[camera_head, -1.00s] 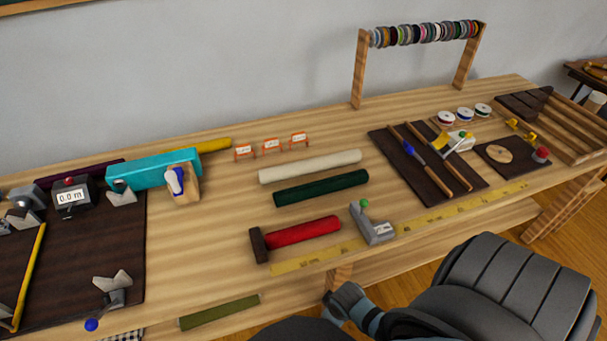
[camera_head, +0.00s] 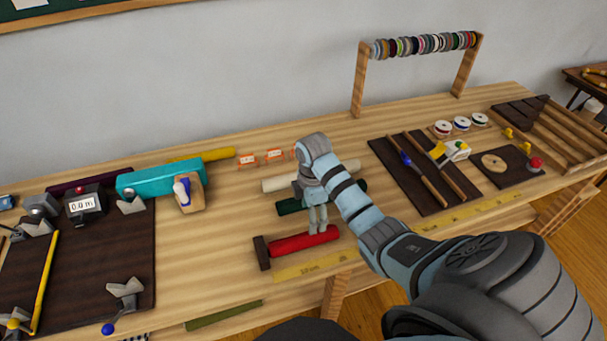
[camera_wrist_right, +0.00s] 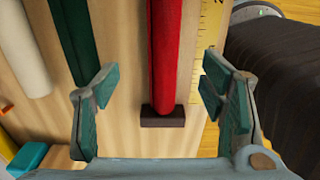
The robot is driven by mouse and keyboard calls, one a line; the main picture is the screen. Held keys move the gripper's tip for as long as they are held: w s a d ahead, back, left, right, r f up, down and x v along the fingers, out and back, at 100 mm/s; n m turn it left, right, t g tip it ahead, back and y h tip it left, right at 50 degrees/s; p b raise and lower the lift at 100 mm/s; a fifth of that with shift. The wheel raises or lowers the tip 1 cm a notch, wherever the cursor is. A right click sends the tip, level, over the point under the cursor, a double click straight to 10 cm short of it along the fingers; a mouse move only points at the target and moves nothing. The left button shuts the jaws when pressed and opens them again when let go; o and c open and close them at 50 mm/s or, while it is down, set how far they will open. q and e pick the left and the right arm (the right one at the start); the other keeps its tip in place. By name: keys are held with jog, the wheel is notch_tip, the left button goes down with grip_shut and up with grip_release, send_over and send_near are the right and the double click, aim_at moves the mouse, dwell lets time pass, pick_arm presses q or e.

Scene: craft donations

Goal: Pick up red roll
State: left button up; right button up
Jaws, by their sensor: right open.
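The red roll (camera_head: 292,243) lies on the workbench near its front edge, its left end against a dark brown block (camera_head: 262,252). My right gripper (camera_head: 318,232) points down over the right part of the red roll and hides some of it. In the right wrist view, the red roll (camera_wrist_right: 166,50) runs lengthwise between the two spread fingers of my right gripper (camera_wrist_right: 160,92), apart from both. The brown block (camera_wrist_right: 163,116) also shows there. My left gripper is not in view.
A dark green roll (camera_head: 291,207) and a cream roll (camera_head: 285,184) lie behind the red roll, partly hidden by my right arm. A yellow measuring strip (camera_head: 300,267) runs along the front edge. A dark board (camera_head: 80,285) with clamps is left.

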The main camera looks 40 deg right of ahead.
aim_at(311, 237)
jog(key=f, duration=0.3)
jog(key=f+b, duration=0.1)
jog(key=f, duration=0.6)
jog(key=shift+s+a+f, duration=0.1)
jog(key=shift+s+a, duration=0.15)
jog(key=shift+s, duration=0.1)
jog(key=c, duration=1.3)
